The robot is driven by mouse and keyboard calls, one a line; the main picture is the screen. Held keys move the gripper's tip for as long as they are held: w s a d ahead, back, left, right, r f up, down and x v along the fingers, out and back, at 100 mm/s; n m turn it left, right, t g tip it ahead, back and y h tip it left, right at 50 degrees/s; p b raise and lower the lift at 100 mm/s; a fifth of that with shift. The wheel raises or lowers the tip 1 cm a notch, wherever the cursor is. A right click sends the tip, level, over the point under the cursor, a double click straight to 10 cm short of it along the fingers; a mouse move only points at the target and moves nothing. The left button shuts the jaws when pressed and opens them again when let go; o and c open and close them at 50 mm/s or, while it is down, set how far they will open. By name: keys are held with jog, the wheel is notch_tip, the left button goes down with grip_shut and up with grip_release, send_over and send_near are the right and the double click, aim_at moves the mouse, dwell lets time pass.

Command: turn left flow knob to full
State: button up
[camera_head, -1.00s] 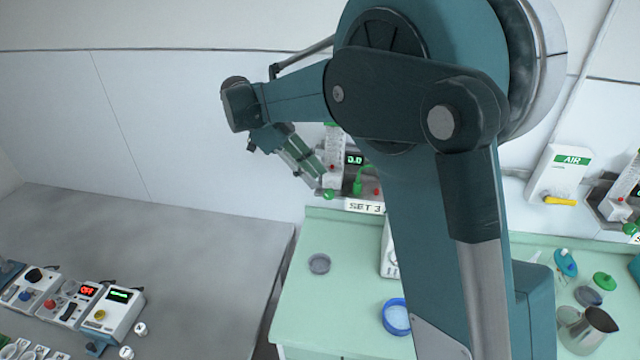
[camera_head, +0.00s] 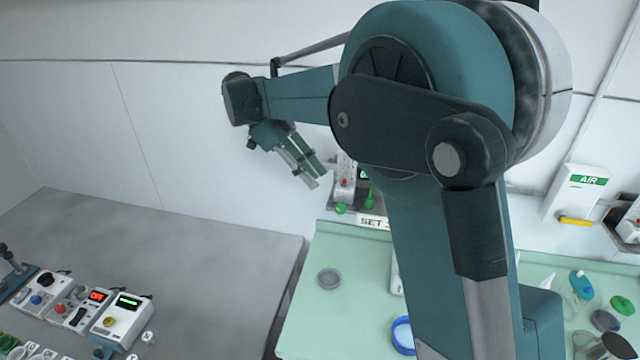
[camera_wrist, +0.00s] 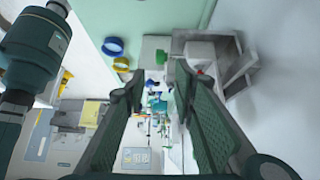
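A flow unit (camera_head: 345,178) with a clear upright tube is on the wall at the back of the green bench, above a "SET" label. A green knob (camera_head: 340,208) shows at its lower left, and a second green knob (camera_head: 369,201) is to the right. My gripper (camera_head: 313,180) is up and left of the left knob, apart from it, pointing down and right. In the wrist view my gripper (camera_wrist: 155,82) has its fingers apart with nothing held between them. A pale unit with a red spot (camera_wrist: 198,71) shows beyond the right finger. My arm covers part of the flow unit's display.
The green bench (camera_head: 300,320) carries a grey dish (camera_head: 329,279) and a blue-rimmed dish (camera_head: 403,336). A grey table (camera_head: 190,250) at left holds several boxed devices. An AIR box (camera_head: 577,195) is on the wall at right. The wall left of my gripper is clear.

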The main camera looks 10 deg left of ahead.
aim_at(337, 205)
jog(key=shift+d+f+y+p, duration=0.2)
jog(key=shift+d+y+p, duration=0.6)
jog(key=shift+d+y, duration=0.5)
jog(key=shift+d+f+y+p, duration=0.2)
jog(key=shift+d+y+p, duration=0.6)
jog(key=shift+d+y, duration=0.5)
jog(key=shift+d+f+y+p, duration=0.2)
jog(key=shift+d+y+p, duration=0.6)
jog(key=shift+d+y, duration=0.5)
jog(key=shift+f, duration=0.1)
jog(key=shift+f, duration=3.85)
jog(key=c, duration=0.8)
